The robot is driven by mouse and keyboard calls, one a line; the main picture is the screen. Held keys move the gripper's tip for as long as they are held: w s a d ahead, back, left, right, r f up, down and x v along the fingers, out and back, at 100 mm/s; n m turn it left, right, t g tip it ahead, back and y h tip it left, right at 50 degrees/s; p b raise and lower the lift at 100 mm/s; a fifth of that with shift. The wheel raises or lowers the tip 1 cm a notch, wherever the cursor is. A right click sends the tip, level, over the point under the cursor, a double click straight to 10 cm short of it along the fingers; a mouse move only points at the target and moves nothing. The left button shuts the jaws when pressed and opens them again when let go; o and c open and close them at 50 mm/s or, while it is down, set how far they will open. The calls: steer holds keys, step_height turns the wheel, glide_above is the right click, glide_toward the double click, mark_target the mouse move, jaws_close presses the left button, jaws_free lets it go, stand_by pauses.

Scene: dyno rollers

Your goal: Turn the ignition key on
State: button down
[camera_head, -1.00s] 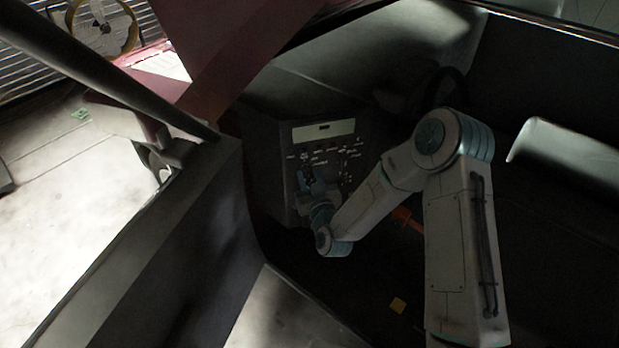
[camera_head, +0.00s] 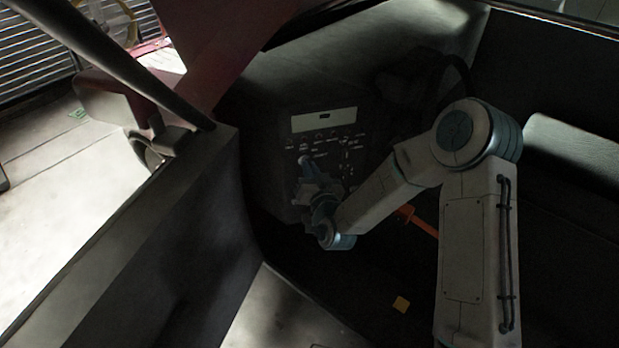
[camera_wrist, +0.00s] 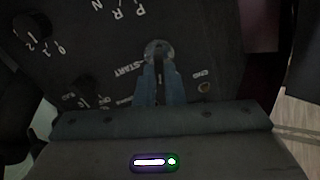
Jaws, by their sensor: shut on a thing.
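The ignition switch (camera_wrist: 158,50) is a round grey metal piece on the dark control panel, with the word START beside it in the wrist view. My gripper (camera_wrist: 159,72) has its two blue-grey fingers close together right at the switch, shut on the ignition key. The key is mostly hidden between the fingers, so its turn angle cannot be told. In the head view my gripper (camera_head: 304,161) reaches the lower left part of the control panel (camera_head: 285,180). The key is too small to make out there.
Knobs and white labels surround the switch, with a dark knob (camera_wrist: 85,87) left of it in the wrist view. A pale plate (camera_head: 324,120) sits higher on the panel. An orange lever (camera_head: 418,222) is behind my forearm. A dark seat (camera_head: 572,150) is at right.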

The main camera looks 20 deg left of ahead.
steer(key=m+b, duration=0.4)
steer(key=b, duration=0.1)
steer(key=shift+d+f+m, duration=0.15)
steer(key=shift+f+m, duration=0.1)
steer(key=shift+m, duration=0.15)
stand_by(0.3)
steer(key=c, duration=1.5)
jaws_free()
steer(key=shift+r+m, duration=0.1)
steer(key=shift+m, duration=0.2)
